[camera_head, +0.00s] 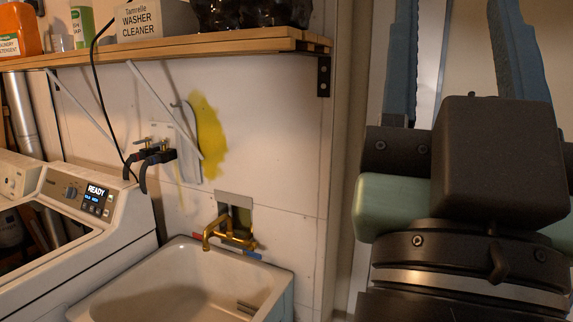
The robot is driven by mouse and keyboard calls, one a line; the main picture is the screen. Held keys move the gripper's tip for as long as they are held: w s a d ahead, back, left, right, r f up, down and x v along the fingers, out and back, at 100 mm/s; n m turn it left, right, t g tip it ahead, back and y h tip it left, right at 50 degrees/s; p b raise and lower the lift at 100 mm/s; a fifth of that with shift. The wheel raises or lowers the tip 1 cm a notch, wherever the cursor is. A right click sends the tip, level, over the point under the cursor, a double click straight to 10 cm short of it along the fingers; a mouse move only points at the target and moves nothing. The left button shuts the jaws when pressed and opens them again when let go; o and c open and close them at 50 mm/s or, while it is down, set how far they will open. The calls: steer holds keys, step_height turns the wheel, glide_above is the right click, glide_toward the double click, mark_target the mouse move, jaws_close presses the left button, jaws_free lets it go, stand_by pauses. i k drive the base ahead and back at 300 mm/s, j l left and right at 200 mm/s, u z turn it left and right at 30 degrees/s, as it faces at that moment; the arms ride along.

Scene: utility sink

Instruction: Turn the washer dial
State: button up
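The white washer (105,225) stands at the left with its control panel facing up and toward me. Its dial (71,191) is a small round knob on the panel, just left of a lit display (96,199) reading "READY". My gripper (460,50) is large and close at the right of the view, far from the dial. Its two blue-grey fingers point up and stand wide apart, with nothing visible between them. The fingertips run out of the top of the frame.
A white utility sink (272,285) with a brass faucet (228,234) stands right of the washer. A wooden shelf (170,47) above holds bottles and a washer cleaner box (150,22). A black cable (101,90) hangs over the washer's back. Hose valves (153,154) are on the wall.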

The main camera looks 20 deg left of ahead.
mark_target(70, 192)
steer(key=j+z, duration=0.35)
steer(key=j, duration=0.45)
steer(key=k+j+z, duration=0.1)
steer(key=j+z, duration=0.2)
steer(key=j, duration=0.45)
steer(key=k+j, duration=0.1)
steer(key=j, duration=1.1)
steer(key=k+j, duration=0.15)
steer(key=j, duration=0.4)
steer(key=k+j, duration=0.1)
steer(key=j, duration=0.5)
steer(key=k+j, duration=0.1)
steer(key=j, duration=1.1)
steer(key=k+j, duration=0.15)
steer(key=j, duration=0.45)
